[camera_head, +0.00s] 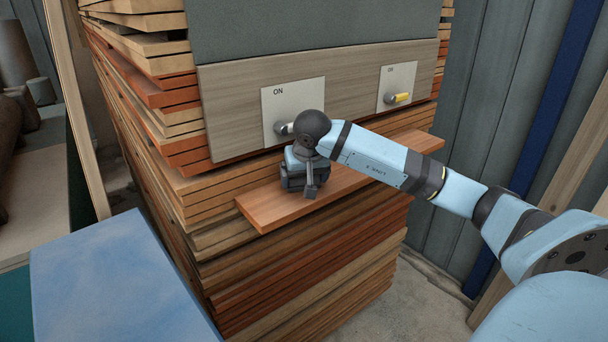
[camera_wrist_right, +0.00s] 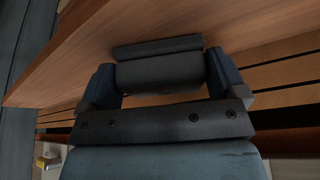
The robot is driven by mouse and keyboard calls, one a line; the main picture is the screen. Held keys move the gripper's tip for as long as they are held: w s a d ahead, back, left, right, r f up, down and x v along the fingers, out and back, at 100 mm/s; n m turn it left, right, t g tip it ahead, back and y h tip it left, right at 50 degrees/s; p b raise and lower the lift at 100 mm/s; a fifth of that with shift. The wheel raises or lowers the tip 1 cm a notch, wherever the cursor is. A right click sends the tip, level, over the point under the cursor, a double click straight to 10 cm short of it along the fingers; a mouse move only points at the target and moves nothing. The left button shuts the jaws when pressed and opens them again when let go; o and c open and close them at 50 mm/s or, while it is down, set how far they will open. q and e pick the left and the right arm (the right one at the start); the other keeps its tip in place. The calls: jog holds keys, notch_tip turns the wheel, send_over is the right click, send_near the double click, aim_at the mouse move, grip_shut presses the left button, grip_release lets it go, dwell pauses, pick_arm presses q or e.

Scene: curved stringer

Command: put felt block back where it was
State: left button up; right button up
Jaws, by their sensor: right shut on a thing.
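My right gripper (camera_head: 309,187) is over the left part of a reddish-brown wooden shelf board (camera_head: 370,168). In the right wrist view, its two fingers (camera_wrist_right: 162,80) are closed on the sides of a dark grey block (camera_wrist_right: 160,74), which appears to be the felt block. The board (camera_wrist_right: 190,25) lies just beyond the block in that view; I cannot tell whether the two touch. In the head view the wrist and hand largely hide the block. My left gripper is not in view.
Behind the shelf, a wooden panel (camera_head: 233,107) carries an ON plate (camera_head: 300,95) with a knob, close to my wrist, and a second plate (camera_head: 398,78) with a yellow-tipped switch (camera_head: 398,97). The shelf's right part is clear. A blue surface (camera_head: 115,275) stands lower left.

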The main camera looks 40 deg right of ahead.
jog(key=shift+f, duration=0.2)
jog(key=o, duration=0.7)
jog(key=shift+r, duration=0.1)
jog(key=shift+r, duration=0.25)
jog(key=b+v, duration=0.1)
jog(key=v, duration=1)
jog(key=shift+s+r+b, duration=0.15)
jog(key=shift+r+b, duration=0.2)
